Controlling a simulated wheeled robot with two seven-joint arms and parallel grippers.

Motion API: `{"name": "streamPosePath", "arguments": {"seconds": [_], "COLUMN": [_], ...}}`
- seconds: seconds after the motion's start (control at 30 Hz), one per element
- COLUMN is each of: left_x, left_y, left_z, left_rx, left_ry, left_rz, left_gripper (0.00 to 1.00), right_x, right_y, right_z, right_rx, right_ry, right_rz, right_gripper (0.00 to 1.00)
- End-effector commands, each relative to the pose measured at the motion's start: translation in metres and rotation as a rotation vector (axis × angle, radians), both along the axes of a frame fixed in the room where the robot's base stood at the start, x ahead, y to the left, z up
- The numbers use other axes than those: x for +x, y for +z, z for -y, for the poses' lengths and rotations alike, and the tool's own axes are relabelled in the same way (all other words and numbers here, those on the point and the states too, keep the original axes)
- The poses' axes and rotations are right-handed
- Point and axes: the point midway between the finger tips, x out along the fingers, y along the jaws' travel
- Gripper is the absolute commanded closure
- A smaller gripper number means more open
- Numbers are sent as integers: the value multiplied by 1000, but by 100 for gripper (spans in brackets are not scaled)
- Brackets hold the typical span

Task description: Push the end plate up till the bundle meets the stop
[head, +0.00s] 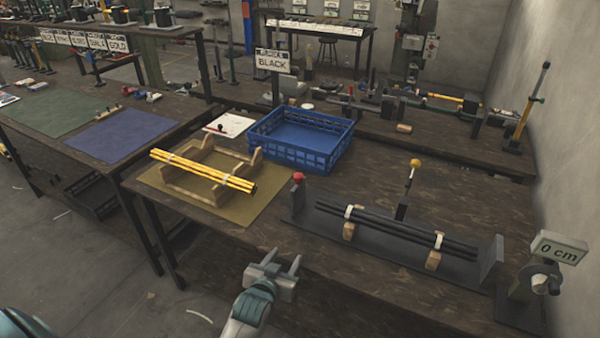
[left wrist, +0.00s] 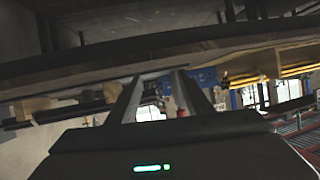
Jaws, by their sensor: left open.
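A bundle of black rods (head: 395,228) with two white ties lies on wooden blocks in a dark fixture. An upright plate with a red knob (head: 298,177) stands at the fixture's left end. Another upright plate (head: 490,263) stands at its right end, with a small space between it and the rods. I cannot tell which is the end plate and which the stop. My left gripper (head: 284,263) is open and empty, in front of the table's near edge, left of the fixture. Its fingers also show in the left wrist view (left wrist: 158,92). My right gripper is out of view.
A yellow bundle (head: 205,170) lies on a wooden cradle over an olive mat (head: 160,190). A blue crate (head: 310,160) and a BLACK sign (head: 272,61) stand behind. A yellow-tipped lever (head: 415,163) rises behind the rods.

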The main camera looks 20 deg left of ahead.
Motion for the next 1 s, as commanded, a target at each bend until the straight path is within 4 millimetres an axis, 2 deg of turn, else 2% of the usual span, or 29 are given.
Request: {"name": "streamPosePath", "arguments": {"seconds": [0.27,0.4,0.57,1.0], "left_x": [49,73,91,94], "left_y": [46,76,103,109], "left_z": [-17,-26,-34,-35], "left_rx": [5,7,12,14], "left_ry": [40,63,81,85], "left_rz": [187,298,398,420], "left_gripper": [54,54,54,54], "right_x": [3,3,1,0], "right_y": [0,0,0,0], "right_z": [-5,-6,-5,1], "right_rx": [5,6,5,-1], "right_ry": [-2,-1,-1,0], "right_rz": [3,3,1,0], "right_gripper": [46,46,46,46]}}
